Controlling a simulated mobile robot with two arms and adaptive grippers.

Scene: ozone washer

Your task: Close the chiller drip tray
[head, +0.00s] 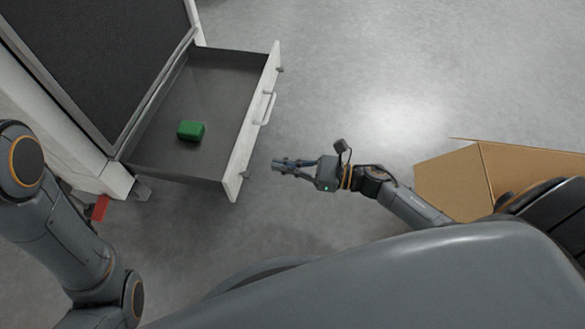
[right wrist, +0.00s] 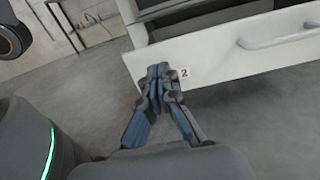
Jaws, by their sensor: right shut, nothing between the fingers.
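The chiller drip tray (head: 165,145) is a drawer pulled out from the white and black cabinet in the head view. Its white front panel (head: 250,125) has a light handle (head: 264,107). The right wrist view also shows the white front panel (right wrist: 215,52) and part of the handle (right wrist: 280,38). My right gripper (head: 275,165) is shut and empty, just to the right of the panel's near end. In the right wrist view its fingertips (right wrist: 158,70) overlap the panel's lower left corner; contact cannot be told. My left arm shows at the left, but its gripper is out of view.
A green box-like object (head: 190,130) lies inside the tray. An open cardboard box (head: 480,175) stands on the floor at the right. A small red item (head: 100,208) is by the cabinet's foot. The grey floor beyond the panel is clear.

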